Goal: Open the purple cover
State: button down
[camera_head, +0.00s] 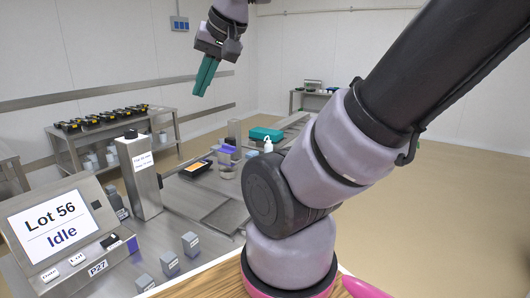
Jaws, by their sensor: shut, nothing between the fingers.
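A small purple piece (226,150), which looks like the purple cover, sits on top of a clear or grey container on the steel bench, near the middle of the head view. It appears closed, but it is too small to tell surely. My gripper (202,92) has teal fingers and points down, high above the bench, up and slightly left of the purple piece. It is shut and empty, well apart from everything. My own arm hides part of the bench on the right.
A console with a screen reading "Lot 56 Idle" (55,222) stands at the front left. A steel post (138,178) stands beside it. Small grey blocks (190,244), a black tray with an orange top (195,169), a teal box (266,134) and a white pump bottle (268,146) are around.

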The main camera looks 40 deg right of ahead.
aim_at(226, 148)
jog(key=k+j+z, duration=0.15)
jog(key=z, duration=0.2)
jog(key=k+j+z, duration=0.1)
jog(key=z, duration=0.3)
jog(key=i+l+z, duration=0.3)
jog(key=l+z, duration=0.15)
jog(key=i+l+z, duration=0.9)
jog(key=i+u, duration=0.15)
jog(key=i, duration=0.5)
jog(key=i+u, duration=0.2)
jog(key=u, duration=0.2)
jog(key=i+u, duration=0.2)
jog(key=u, duration=0.2)
jog(key=i+l+u, duration=0.15)
jog(key=u, duration=0.25)
jog(key=i+u, duration=0.15)
jog(key=u, duration=0.25)
jog(key=i+u, duration=0.15)
jog(key=u, duration=0.2)
jog(key=i+l+u, duration=0.1)
jog(key=u, duration=0.3)
jog(key=i+l+u, duration=0.15)
jog(key=u, duration=0.2)
